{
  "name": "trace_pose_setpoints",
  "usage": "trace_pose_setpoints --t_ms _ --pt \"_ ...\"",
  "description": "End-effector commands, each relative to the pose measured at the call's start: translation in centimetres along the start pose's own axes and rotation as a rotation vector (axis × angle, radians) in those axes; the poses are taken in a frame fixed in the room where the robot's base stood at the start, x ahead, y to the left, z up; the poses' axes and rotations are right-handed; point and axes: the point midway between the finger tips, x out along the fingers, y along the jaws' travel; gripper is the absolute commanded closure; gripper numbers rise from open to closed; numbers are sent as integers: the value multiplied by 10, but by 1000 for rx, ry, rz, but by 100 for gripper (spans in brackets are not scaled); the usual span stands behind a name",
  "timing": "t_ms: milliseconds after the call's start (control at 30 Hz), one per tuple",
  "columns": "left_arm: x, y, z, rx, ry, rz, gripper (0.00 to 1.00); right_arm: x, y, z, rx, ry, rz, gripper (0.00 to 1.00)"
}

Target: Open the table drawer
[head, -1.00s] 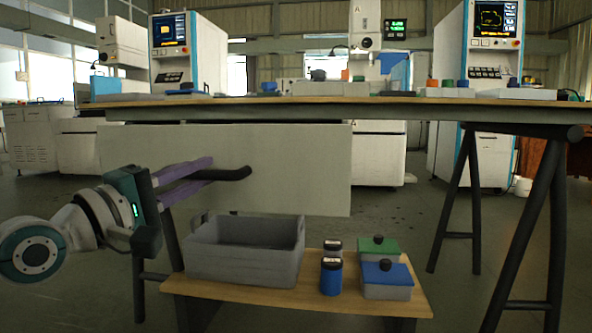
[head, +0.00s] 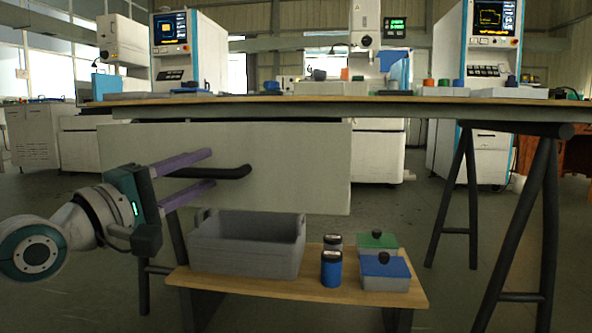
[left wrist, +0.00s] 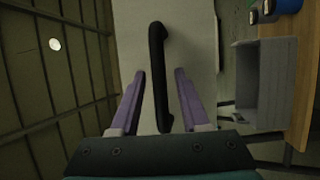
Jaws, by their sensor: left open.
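The drawer (head: 300,170) has a plain pale front under the tabletop (head: 330,105). Its black bar handle (head: 225,173) is on the left part of that front. My left gripper (head: 212,169) is open, with one purple finger above the handle and one below it in the head view. In the left wrist view the handle (left wrist: 158,75) lies between the two spread fingers (left wrist: 160,72), with a gap visible on each side. Whether the drawer stands out from the table at all is hard to tell. My right gripper is not in view.
Below the drawer a low wooden shelf (head: 300,292) carries a grey bin (head: 245,250), a blue jar (head: 331,270) and lidded boxes (head: 384,275). Black trestle legs (head: 540,200) stand at the right. Several small items lie on the tabletop.

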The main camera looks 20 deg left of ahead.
Motion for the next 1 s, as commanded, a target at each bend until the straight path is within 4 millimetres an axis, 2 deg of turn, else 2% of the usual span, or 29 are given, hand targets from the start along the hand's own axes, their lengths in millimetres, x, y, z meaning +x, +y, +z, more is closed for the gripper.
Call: trace_pose_setpoints --t_ms 367,467,800,1000 --pt "-5 1 0 0 0 -2 50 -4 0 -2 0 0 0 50" --pt "-16 2 0 0 0 -4 50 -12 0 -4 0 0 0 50" --pt "-74 3 0 1 -1 -6 50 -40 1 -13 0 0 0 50" --pt "-95 1 0 0 0 -2 50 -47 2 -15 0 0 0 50"
